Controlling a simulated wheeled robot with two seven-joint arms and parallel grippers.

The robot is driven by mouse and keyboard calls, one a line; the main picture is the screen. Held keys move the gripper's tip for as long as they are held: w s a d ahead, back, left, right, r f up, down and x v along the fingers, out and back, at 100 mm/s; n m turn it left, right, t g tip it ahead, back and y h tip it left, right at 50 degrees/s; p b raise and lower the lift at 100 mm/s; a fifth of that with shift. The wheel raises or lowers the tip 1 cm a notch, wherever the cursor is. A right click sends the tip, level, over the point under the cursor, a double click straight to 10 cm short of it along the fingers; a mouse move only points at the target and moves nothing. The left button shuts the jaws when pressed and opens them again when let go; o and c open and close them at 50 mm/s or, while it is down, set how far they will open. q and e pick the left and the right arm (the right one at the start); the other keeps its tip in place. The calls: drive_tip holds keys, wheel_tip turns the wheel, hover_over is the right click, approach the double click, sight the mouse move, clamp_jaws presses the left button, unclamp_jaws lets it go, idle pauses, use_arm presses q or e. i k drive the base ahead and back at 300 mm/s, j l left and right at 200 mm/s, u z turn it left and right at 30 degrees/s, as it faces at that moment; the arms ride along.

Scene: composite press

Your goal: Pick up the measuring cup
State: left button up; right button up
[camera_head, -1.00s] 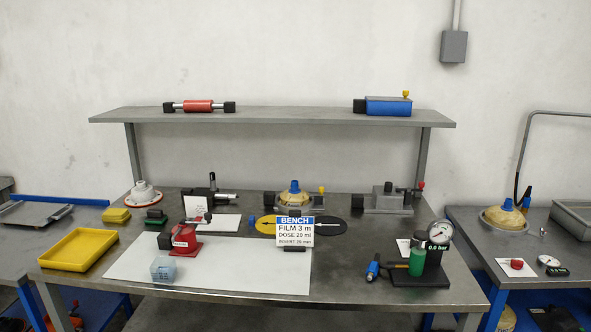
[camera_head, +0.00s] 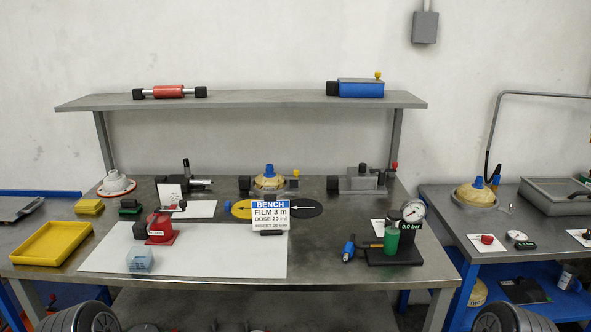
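A small translucent pale-blue container (camera_head: 140,260), which looks like the measuring cup, stands on the front left part of the white sheet (camera_head: 205,262). It is too small to make out any markings on it. Nothing touches it from above. Neither of my grippers is in view. Only dark rounded parts, probably of my own arms, show at the bottom edge on the left and right.
A red device (camera_head: 160,228) stands just behind the container. A yellow tray (camera_head: 52,243) lies to its left. A bench sign (camera_head: 270,215) stands at the sheet's back right. A gauge stand (camera_head: 395,258) is at the right. The sheet's front middle is clear.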

sight(139, 260)
drive_tip(key=i+j+z, duration=0.1)
drive_tip(key=j+z, duration=0.2)
drive_tip(key=j, duration=0.5)
drive_tip(key=j+z, duration=0.35)
drive_tip(key=j, duration=0.5)
